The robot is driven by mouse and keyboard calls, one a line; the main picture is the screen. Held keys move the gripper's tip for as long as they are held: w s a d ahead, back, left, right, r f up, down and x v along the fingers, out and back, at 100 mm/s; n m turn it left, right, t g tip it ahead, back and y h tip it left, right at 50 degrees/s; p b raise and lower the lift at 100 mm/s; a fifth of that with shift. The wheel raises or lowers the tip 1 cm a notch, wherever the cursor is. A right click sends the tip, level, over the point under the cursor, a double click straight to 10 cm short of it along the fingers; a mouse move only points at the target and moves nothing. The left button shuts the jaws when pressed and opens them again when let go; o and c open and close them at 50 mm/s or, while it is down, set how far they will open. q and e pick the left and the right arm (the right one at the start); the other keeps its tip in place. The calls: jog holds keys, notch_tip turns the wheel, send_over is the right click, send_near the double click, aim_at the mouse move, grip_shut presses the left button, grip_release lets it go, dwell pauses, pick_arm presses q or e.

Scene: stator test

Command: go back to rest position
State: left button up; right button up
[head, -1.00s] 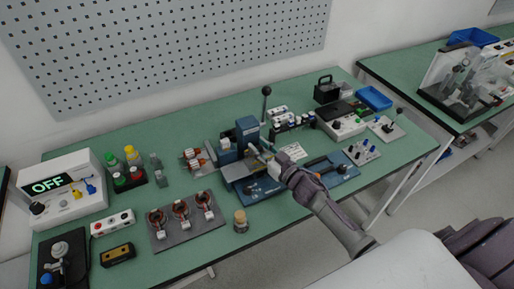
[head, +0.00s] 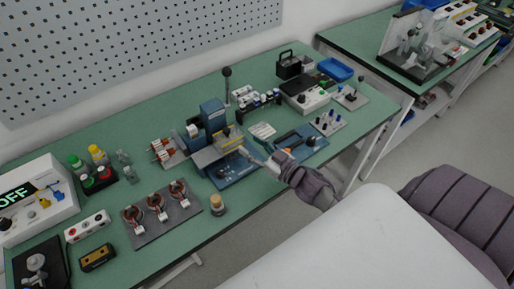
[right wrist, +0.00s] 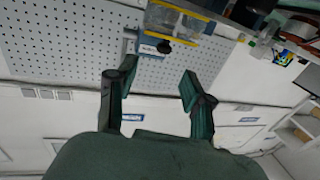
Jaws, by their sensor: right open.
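My right gripper (head: 262,162) is at the front edge of the green bench, just right of the blue test fixture (head: 233,170). In the right wrist view the two fingers of this gripper (right wrist: 157,88) stand wide apart with nothing between them. Beyond the fingers is the white pegboard (right wrist: 60,50). A clear part with yellow edges (right wrist: 180,22) shows at the top of that view, beyond the fingertips. My left gripper is in no view.
The green bench (head: 185,90) holds a grey plate with red-and-white stators (head: 155,220), a small cork-topped jar (head: 217,205), a white OFF box (head: 35,205) and a blue tray (head: 335,69). A second bench (head: 375,40) stands at the right.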

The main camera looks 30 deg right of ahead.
jog(key=shift+v, duration=0.95)
jog(key=shift+f+h, duration=0.1)
jog(key=shift+h, duration=0.2)
